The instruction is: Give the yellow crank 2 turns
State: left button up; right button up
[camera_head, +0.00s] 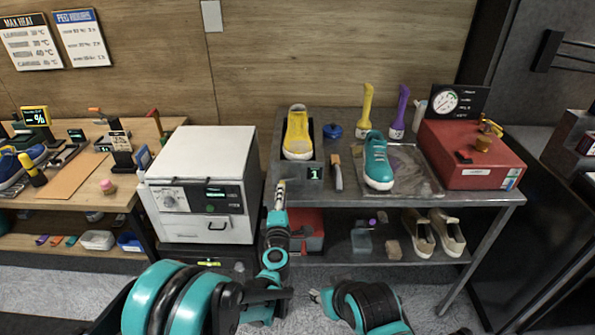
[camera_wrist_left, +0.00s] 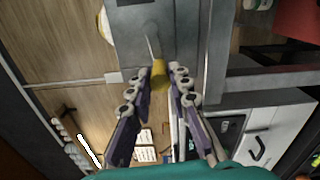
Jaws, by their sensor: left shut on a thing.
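The yellow crank (camera_wrist_left: 160,74) shows in the left wrist view as a short yellow handle with a thin metal rod beside it, against a grey box. My left gripper (camera_wrist_left: 160,80) has its fingertips on both sides of the handle and is shut on it. In the head view my left gripper (camera_head: 280,187) reaches up to the front of the dark stand (camera_head: 297,172) under the yellow sneaker (camera_head: 298,135); it hides the crank there. My right gripper (camera_head: 316,297) is low at the bottom centre, small and partly hidden by its arm; its jaws are unclear.
The grey metal table (camera_head: 460,203) also carries a teal sneaker (camera_head: 377,162), a brush (camera_head: 336,172), yellow and purple shoe forms, and a red machine (camera_head: 470,155) with a gauge. A white oven-like box (camera_head: 205,165) stands close left of my left gripper. Beige shoes (camera_head: 448,233) lie on the lower shelf.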

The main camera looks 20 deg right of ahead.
pick_arm(q)
jog(key=shift+r, duration=0.1)
jog(key=shift+r+p, duration=0.5)
jog(key=shift+r, duration=0.3)
jog(key=shift+r, duration=0.1)
jog(key=shift+d+r+p, duration=0.2)
jog(key=shift+r+p, duration=0.25)
jog(key=shift+r, duration=0.2)
jog(key=shift+s, duration=0.1)
jog(key=shift+d+r, duration=0.15)
jog(key=shift+s+d+r+p, duration=0.15)
jog(key=shift+d+r+p, duration=0.2)
jog(key=shift+d+r, duration=0.2)
